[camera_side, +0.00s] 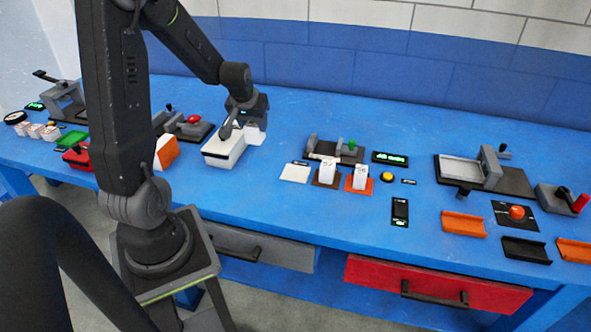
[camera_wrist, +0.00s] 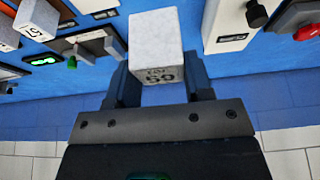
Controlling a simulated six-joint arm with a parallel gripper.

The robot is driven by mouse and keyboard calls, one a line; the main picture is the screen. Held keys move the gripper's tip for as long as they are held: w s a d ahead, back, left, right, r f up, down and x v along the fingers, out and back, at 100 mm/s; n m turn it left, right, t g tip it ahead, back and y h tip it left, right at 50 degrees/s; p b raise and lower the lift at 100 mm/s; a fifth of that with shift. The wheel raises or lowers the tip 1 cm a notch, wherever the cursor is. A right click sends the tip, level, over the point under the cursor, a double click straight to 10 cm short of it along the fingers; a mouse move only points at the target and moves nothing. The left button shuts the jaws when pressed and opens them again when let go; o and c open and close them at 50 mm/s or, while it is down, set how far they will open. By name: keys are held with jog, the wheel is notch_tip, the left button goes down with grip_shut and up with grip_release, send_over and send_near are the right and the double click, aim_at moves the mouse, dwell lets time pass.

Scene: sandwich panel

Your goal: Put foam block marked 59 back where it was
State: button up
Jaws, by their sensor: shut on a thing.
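My gripper (camera_wrist: 158,85) is shut on a white foam block (camera_wrist: 155,38). The block's near face carries dark digits that look like 59, upside down in the wrist view. In the side view my gripper (camera_side: 252,120) holds the block (camera_side: 256,134) above the blue table, behind and right of a white box. Two similar white blocks stand on mats: one (camera_side: 328,170) on a brown mat (camera_side: 321,183), one (camera_side: 361,177) on an orange mat (camera_side: 351,185).
The white box (camera_side: 223,152) is close to the held block. A grey fixture with a green knob (camera_side: 352,146) stands behind the mats. A red-knobbed fixture (camera_side: 193,120) is at left. Table between the white box and mats is clear.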

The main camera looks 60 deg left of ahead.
jog(key=shift+w+d+f, duration=1.1)
jog(key=shift+w+f, duration=0.45)
jog(key=shift+f, duration=0.25)
jog(key=shift+w+d+f, duration=1.1)
jog(key=shift+w+f, duration=0.4)
jog(key=shift+f, duration=0.3)
jog(key=shift+w+d+f, duration=1.1)
jog(key=shift+w+f, duration=0.45)
jog(key=shift+f, duration=0.25)
jog(key=shift+f, duration=0.15)
jog(key=o, duration=1)
jog(key=s+d+r+m+t, duration=0.1)
jog(key=s+d+r, duration=0.2)
jog(key=d+r, duration=0.3)
jog(key=s+d+r+m+h, duration=0.15)
jog(key=s+d+r, duration=0.25)
jog(key=r, duration=0.5)
jog(key=s+d+r+m+t+y, duration=0.1)
jog(key=s+d+r+m, duration=0.15)
jog(key=d+r, duration=0.35)
jog(key=s+d+r+m+h, duration=0.1)
jog(key=s+d+r+m, duration=0.1)
jog(key=s, duration=0.3)
jog(key=s+d+r+m+h, duration=0.1)
jog(key=s+d+r+m, duration=0.1)
jog(key=s+d, duration=0.2)
jog(key=shift+s+d+r+h, duration=0.15)
jog(key=shift+s+r+h, duration=0.2)
jog(key=shift+s, duration=0.3)
